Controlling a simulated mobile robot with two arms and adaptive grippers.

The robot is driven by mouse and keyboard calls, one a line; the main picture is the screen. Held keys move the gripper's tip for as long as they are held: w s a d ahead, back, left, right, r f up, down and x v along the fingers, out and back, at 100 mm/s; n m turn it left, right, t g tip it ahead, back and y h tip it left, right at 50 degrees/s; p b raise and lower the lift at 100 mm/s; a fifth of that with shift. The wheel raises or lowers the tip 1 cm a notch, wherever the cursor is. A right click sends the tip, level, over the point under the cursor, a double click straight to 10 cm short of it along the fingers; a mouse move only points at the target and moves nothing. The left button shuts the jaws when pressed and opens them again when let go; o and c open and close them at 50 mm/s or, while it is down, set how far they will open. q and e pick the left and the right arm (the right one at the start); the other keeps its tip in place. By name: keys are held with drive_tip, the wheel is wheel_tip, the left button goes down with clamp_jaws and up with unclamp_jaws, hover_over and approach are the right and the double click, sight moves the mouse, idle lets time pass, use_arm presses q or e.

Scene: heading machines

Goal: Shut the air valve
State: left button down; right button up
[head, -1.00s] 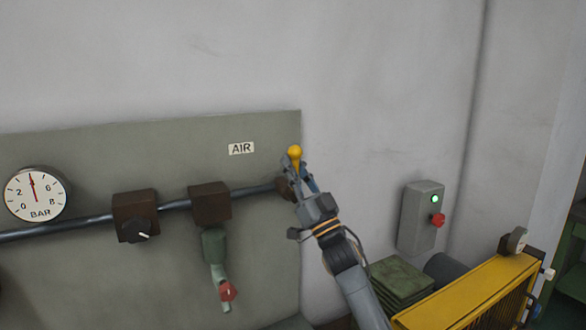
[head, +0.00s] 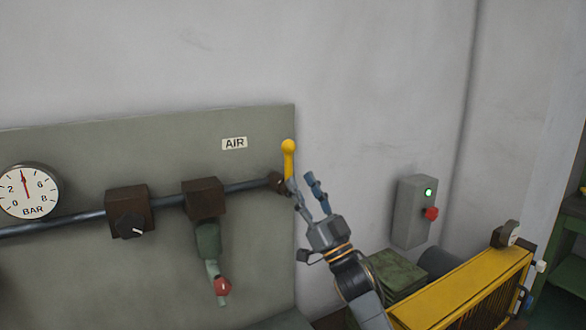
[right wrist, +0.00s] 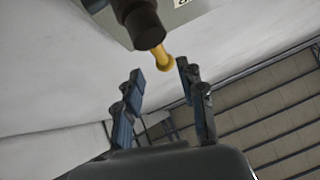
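The air valve has a yellow lever (head: 289,160) with a round knob, standing upright, across the line of the pipe. It sits at the right end of the pipe by the panel's edge, below the AIR label (head: 234,143). My right gripper (head: 301,180) is open and empty, just right of and below the lever. In the right wrist view, the lever (right wrist: 158,56) shows beyond the spread fingertips (right wrist: 160,74), below the dark valve body (right wrist: 140,22). My left gripper is not in view.
The dark pipe (head: 80,225) runs along the panel (head: 110,150), with a pressure gauge (head: 27,190), a black knob (head: 131,230) and a red-tipped tap (head: 221,287). Right of my arm are a grey switch box (head: 411,205) and a yellow machine (head: 470,290).

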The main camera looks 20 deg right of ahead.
drive_tip(key=v, duration=0.5)
idle(0.3)
